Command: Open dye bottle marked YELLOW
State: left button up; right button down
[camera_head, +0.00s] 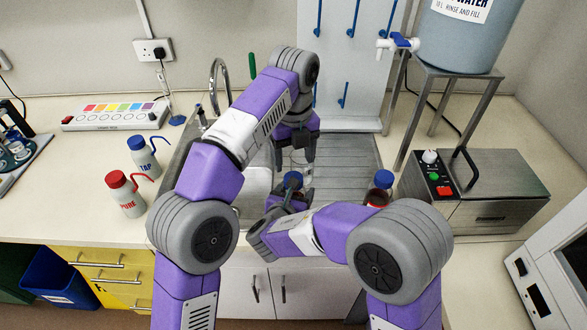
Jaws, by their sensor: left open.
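No marking that reads YELLOW is legible in the head view. A blue cap (292,179) shows at the front of the sink area, between my two grippers; the bottle under it is mostly hidden and its label cannot be read. My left gripper (296,164) reaches down from above, open, just over or behind this cap. My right gripper (294,197) is just in front of and below the cap, partly hidden by its own wrist; I cannot tell whether it holds the bottle. Another blue cap (384,178) and a dark red-brown top (377,196) show behind my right arm.
Wash bottles marked PURE (125,195) and TAP (143,157) stand left of the sink (256,184). A colour-strip panel (115,115) lies behind them. A metal bath (475,190) and a water tank (462,35) on a stand are at right. The left counter front is clear.

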pick_arm(q)
jog(key=shift+f, duration=3.3)
jog(key=shift+c, duration=0.3)
jog(key=c, duration=1)
jog(key=n, duration=0.3)
jog(key=o, duration=1.2)
jog(key=shift+c, duration=0.2)
